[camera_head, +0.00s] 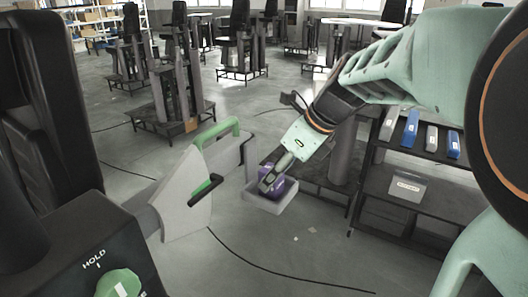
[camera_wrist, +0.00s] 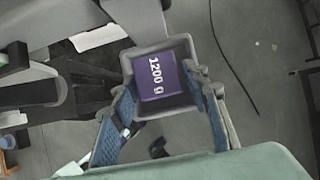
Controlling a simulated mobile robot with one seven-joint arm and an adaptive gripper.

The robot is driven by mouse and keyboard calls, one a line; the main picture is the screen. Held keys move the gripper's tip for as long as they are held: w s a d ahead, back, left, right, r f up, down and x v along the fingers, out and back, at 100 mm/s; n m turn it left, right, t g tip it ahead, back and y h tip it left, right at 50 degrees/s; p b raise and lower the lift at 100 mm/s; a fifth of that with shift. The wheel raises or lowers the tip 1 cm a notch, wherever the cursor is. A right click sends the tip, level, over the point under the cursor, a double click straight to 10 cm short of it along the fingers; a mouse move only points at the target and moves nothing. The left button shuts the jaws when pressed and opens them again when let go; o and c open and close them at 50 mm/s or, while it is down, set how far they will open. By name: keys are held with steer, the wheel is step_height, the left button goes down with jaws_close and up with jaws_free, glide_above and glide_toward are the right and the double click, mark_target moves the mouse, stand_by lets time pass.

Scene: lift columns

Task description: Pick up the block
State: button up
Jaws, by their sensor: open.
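The block is a purple cube (camera_wrist: 160,76) with white "1200 g" lettering, seen in the wrist view. It sits inside a small open grey bin (camera_wrist: 167,109). In the head view the purple block (camera_head: 263,184) shows partly behind my gripper (camera_head: 272,180), inside the grey bin (camera_head: 268,207). My gripper is open, and in the wrist view its two fingers (camera_wrist: 162,88) spread on the left and right of the block. The fingers look apart from the block. How deep the fingertips reach into the bin is hard to tell.
A grey machine with a green handle (camera_head: 217,131) stands left of the bin. A black shelf (camera_head: 410,163) with several blue and white items stands to the right. Lift columns (camera_head: 172,90) stand behind. A dark cable lies on the open floor in front.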

steer(key=shift+b+x, duration=0.5)
steer(key=shift+x, duration=0.6)
jaws_close()
steer(key=shift+r, duration=0.2)
